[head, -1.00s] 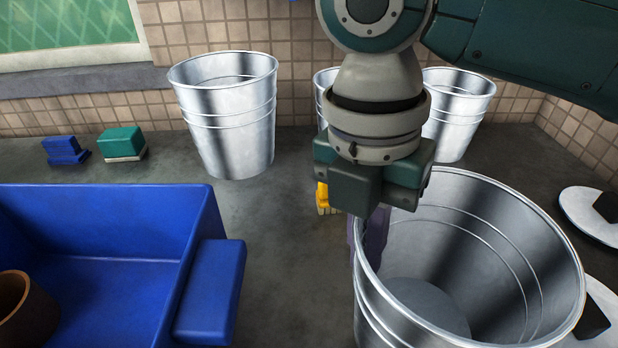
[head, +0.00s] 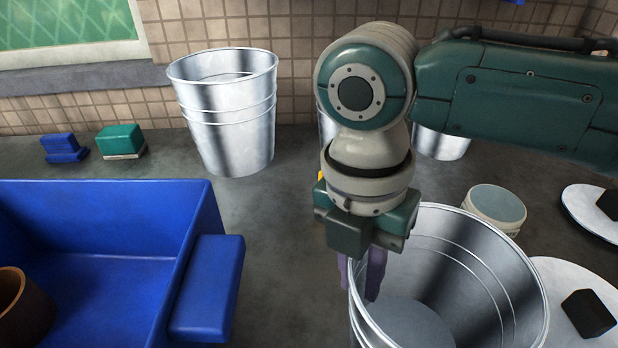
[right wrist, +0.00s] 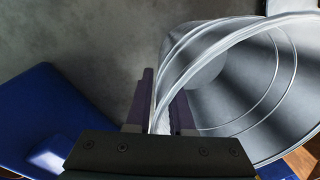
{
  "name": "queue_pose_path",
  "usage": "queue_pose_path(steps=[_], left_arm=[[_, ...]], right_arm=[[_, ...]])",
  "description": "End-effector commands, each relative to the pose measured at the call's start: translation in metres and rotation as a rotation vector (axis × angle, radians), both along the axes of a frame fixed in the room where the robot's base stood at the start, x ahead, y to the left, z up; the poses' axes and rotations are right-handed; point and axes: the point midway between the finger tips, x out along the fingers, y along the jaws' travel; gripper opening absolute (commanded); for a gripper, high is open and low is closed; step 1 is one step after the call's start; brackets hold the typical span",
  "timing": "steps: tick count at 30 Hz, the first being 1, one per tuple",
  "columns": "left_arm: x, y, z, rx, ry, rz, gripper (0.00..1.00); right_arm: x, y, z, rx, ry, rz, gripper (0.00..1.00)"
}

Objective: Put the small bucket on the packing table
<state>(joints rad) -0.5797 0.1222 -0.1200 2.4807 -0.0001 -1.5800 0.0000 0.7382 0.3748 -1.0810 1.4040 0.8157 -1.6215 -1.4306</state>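A shiny metal bucket (head: 490,262) stands upright at the front right of the grey worktop (head: 275,235). It also shows in the right wrist view (right wrist: 235,85). My right gripper (head: 358,292) is at its left rim, pointing down. One finger is outside the wall and one inside, with a visible gap between them, so the gripper looks open around the rim. The fingers (right wrist: 160,92) straddle the rim in the right wrist view too. The bucket's lower part is cut off in the head view. My left gripper is not in view.
A blue tray (head: 215,240) with a brown pot (head: 22,305) stands at left. Another metal bucket (head: 228,115) stands at the back, others partly behind my arm. A white tub (head: 495,207) and white plates (head: 545,275) with black blocks are at right. Blue (head: 62,148) and teal (head: 122,140) items stand back left.

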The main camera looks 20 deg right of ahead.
Motion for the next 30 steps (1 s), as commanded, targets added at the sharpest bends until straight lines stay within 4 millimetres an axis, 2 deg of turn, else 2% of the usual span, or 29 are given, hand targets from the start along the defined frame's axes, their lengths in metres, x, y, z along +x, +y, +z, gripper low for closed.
queue_pose_path(steps=[1, 3, 10, 14, 17, 24, 30], left_arm=[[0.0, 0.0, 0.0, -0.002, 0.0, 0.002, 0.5], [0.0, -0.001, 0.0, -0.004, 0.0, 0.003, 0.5], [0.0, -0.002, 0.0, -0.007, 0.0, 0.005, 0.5], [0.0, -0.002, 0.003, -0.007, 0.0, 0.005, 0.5], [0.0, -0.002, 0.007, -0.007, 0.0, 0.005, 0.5], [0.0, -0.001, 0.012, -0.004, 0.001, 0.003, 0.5], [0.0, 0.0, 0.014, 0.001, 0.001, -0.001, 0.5]], right_arm=[[0.0, 0.0, 0.0, 0.0, 0.0, 0.0, 0.27], [0.0, 0.0, 0.0, 0.0, 0.0, 0.0, 0.35], [0.0, 0.0, 0.001, 0.0, 0.0, 0.0, 0.35], [0.001, 0.0, 0.01, 0.001, -0.001, 0.0, 0.35], [0.003, 0.002, 0.028, 0.002, -0.004, 0.0, 0.35], [0.006, 0.005, 0.082, 0.002, -0.004, 0.001, 0.35], [0.008, 0.007, 0.113, 0.002, -0.001, 0.0, 0.35]])
